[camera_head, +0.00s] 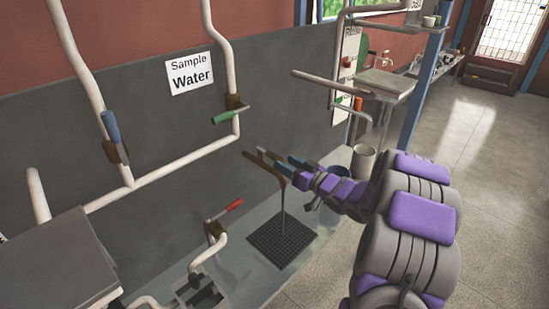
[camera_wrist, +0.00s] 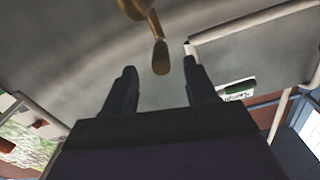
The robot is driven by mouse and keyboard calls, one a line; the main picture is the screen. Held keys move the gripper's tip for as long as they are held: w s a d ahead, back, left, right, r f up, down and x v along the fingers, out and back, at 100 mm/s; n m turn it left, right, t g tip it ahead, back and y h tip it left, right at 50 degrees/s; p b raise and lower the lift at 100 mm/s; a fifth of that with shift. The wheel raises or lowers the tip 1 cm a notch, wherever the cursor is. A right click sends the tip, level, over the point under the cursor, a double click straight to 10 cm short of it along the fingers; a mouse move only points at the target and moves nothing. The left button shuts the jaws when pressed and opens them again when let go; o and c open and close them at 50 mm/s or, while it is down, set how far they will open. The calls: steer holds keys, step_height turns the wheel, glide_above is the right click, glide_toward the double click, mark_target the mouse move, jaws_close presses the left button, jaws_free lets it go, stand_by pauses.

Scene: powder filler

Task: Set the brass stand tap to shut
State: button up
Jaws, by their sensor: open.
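The brass stand tap (camera_head: 263,168) stands out in front of the grey wall, above a dark floor grate, with a thin upright line below its end; I cannot tell whether that is pipe or water. My gripper (camera_head: 288,163) is at the tap's right side in the head view, its dark blue fingers reaching toward the tap's upper part. In the wrist view, my gripper (camera_wrist: 159,68) is open, and a brass lever end (camera_wrist: 160,56) lies between and just beyond its fingertips. No contact is clear. The tap's lower part is partly hidden in the head view.
White pipes with a green-handled valve (camera_head: 230,115), a blue-handled valve (camera_head: 112,127) and a red-handled valve (camera_head: 225,210) lie left of the tap. A "Sample Water" sign (camera_head: 190,73) is on the wall. A grate (camera_head: 282,248) lies below. Open floor (camera_head: 480,200) is at right.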

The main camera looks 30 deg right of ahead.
mark_target(274, 157)
steer(key=shift+x, duration=3.15)
steer(key=shift+c, duration=0.3)
jaws_close()
